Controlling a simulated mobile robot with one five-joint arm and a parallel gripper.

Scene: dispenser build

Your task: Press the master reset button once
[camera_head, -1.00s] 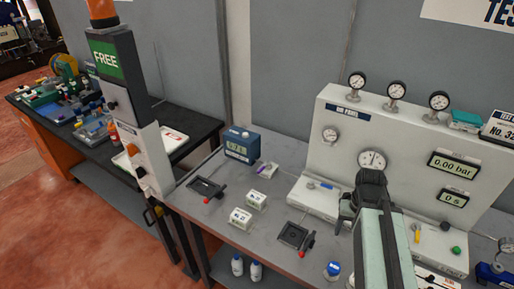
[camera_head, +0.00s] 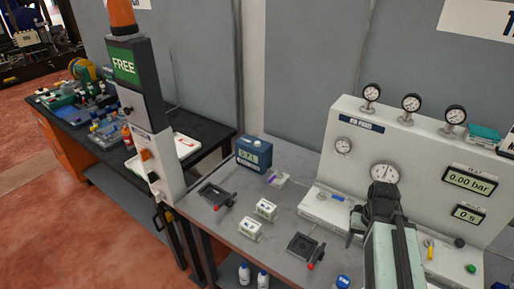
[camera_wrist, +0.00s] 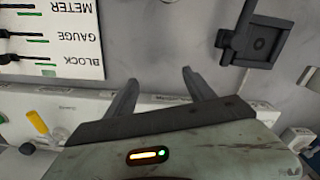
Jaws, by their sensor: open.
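I cannot read a label that marks any control as the master reset button. A tall grey-and-white post (camera_head: 152,130) with a green "FREE" sign (camera_head: 124,65) stands at the bench's left end. It carries a small dark knob (camera_head: 154,110) and an orange control (camera_head: 146,154). A green button (camera_head: 471,268) and a black button (camera_head: 459,242) sit low on the pressure panel at right. My gripper (camera_wrist: 158,78) is open and empty, with its two dark fingers apart over the bench in the wrist view. It touches none of these controls.
The grey bench (camera_head: 235,215) holds a blue display box (camera_head: 254,154), white blocks and black fixtures with red-tipped levers (camera_head: 305,248). The gauge panel (camera_head: 400,150) rises behind my arm. A black table (camera_head: 100,135) with parts stands at left. Red floor is free at lower left.

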